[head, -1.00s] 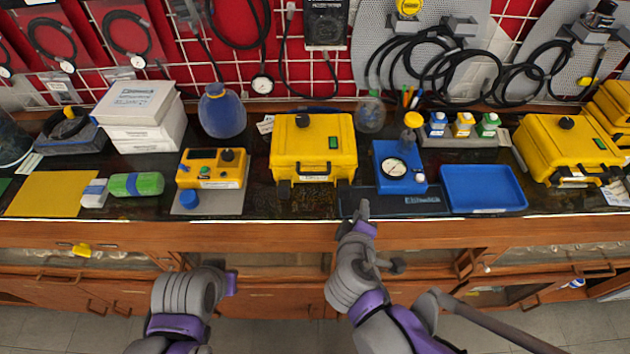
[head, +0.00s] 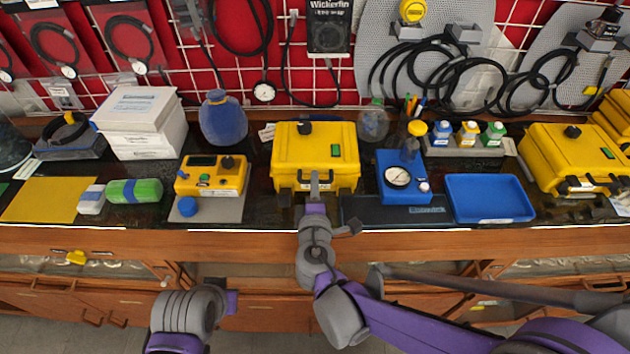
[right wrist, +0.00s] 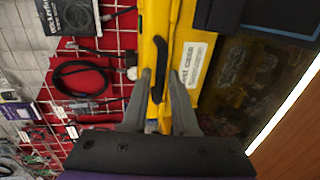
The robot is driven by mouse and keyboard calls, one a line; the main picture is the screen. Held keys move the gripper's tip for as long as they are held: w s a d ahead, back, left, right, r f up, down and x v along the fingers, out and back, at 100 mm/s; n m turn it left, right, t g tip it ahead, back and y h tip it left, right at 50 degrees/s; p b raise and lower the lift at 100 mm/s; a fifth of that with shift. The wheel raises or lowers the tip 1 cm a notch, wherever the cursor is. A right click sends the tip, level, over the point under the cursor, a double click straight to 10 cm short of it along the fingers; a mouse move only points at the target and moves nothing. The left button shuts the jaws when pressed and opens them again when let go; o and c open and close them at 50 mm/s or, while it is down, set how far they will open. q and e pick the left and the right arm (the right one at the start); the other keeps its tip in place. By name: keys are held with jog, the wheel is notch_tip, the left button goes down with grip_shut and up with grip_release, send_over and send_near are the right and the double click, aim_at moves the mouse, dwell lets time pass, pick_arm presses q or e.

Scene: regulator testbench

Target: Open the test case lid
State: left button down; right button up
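The yellow test case (head: 340,180) stands at the middle of the bench with its lid (head: 315,135) closed. A black knob and a small green label are on the lid. My right gripper (head: 314,178) is at the case's front face, near the handle. In the right wrist view the gripper's fingers (right wrist: 159,78) are apart, with the yellow case edge and its black handle (right wrist: 159,72) in line with the gap. Whether they touch the case I cannot tell. My left arm's end (head: 205,308) is low in front of the bench; its fingers are not clear.
A yellow meter (head: 212,175) on a grey plate is left of the case. A blue gauge unit (head: 402,180) and a blue tray (head: 488,200) are right. Another yellow case (head: 570,155) stands far right. A dark mat (head: 385,211) lies in front of the gauge.

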jog(key=shift+w+f, duration=0.15)
jog(key=shift+w, duration=0.45)
grip_shut()
dwell(1.1)
